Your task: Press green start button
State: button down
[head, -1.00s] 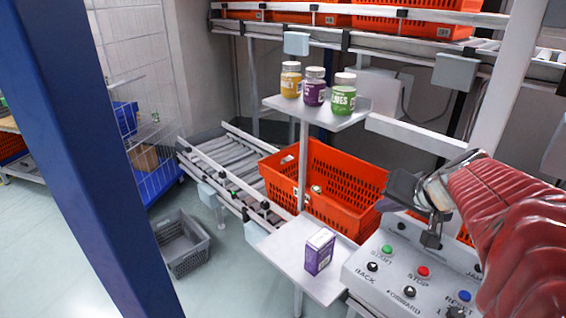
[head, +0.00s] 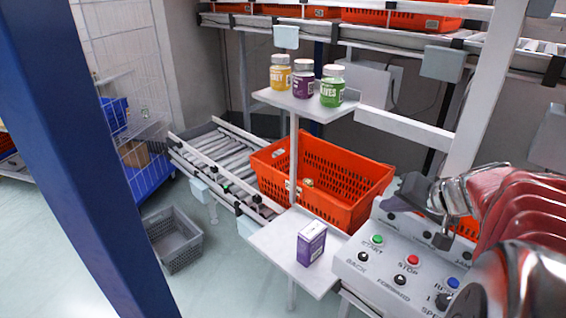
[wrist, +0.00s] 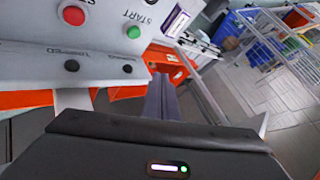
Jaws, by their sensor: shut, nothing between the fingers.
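The green start button (head: 377,239) sits at the upper left of the grey control panel (head: 350,262), above a START label. It also shows in the wrist view (wrist: 134,32), upper middle, to the right of the red stop button (wrist: 73,15). My gripper (head: 412,188) is above the panel in the head view, to the upper right of the green button and apart from it. In the wrist view my gripper's fingers (wrist: 161,98) are together and empty, below the green button in the picture. The red stop button also shows in the head view (head: 412,260).
Black buttons and a blue reset button (head: 453,283) share the panel. A shelf (head: 270,245) with a purple box (head: 311,243) stands left of it. An orange tote (head: 345,205) is behind. Jars stand on a higher shelf (head: 335,110). A blue post (head: 75,150) is at left.

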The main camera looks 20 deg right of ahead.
jog(key=shift+f, duration=3.95)
jog(key=shift+f, duration=0.35)
jog(key=shift+f, duration=0.5)
jog(key=shift+r, duration=0.9)
jog(key=shift+r, duration=0.1)
jog(key=shift+r, duration=2.4)
